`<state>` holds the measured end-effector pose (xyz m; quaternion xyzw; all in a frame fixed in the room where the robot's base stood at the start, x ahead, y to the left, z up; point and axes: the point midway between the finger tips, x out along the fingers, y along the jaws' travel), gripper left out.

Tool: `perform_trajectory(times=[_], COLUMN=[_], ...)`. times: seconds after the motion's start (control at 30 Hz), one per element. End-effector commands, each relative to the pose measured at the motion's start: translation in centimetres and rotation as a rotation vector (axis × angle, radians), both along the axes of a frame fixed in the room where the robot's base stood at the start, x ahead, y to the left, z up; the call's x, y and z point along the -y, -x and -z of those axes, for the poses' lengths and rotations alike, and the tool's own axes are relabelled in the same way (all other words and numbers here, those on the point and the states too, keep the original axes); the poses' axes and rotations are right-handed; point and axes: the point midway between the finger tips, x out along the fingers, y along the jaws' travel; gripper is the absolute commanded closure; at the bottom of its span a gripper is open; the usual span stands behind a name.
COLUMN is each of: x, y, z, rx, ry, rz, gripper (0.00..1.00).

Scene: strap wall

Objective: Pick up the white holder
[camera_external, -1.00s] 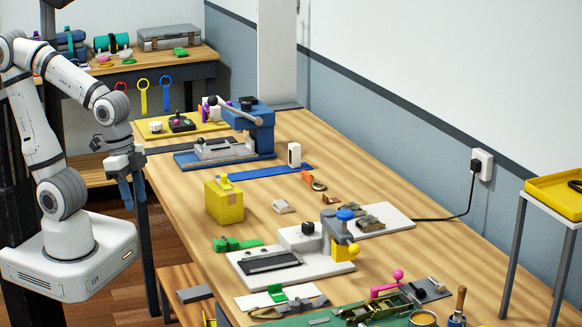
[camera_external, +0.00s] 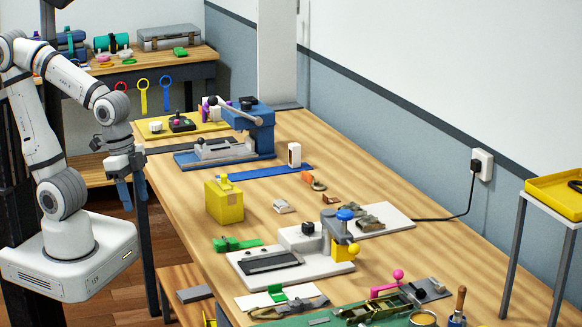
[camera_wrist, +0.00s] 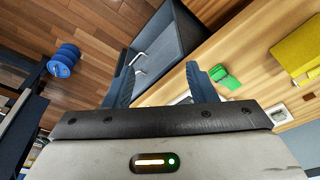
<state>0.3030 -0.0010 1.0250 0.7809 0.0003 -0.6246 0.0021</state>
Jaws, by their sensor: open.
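A small white upright block with a dark mark on its face, which looks like the white holder (camera_external: 294,155), stands on the wooden table behind the end of a flat blue strap. I cannot pick it out in the wrist view. My gripper (camera_external: 127,178) hangs off the left side of the table, well apart from the holder, with its blue fingers pointing down. In the wrist view my gripper (camera_wrist: 160,82) has its two fingers spread wide with nothing between them.
A blue press (camera_external: 250,135) stands left of the holder. A yellow box (camera_external: 224,203) and a white-based press (camera_external: 290,262) stand nearer the camera. A green clamp (camera_wrist: 226,77) and a dark open bin (camera_wrist: 165,45) show in the wrist view. Bare wood surrounds the holder's right side.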

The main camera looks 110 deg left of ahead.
Motion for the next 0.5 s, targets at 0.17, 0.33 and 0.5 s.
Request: perform_trajectory(times=[0.17,0.33,0.5], x=[0.0,-0.7,-4.7], y=[0.0,-1.3,-6.9], z=[0.0,-0.8,-3.4], rx=[0.000,0.003,0.018], ry=[0.000,0.001,0.005], rz=[0.000,-0.022,-0.121], gripper=[0.47,0.47,0.47])
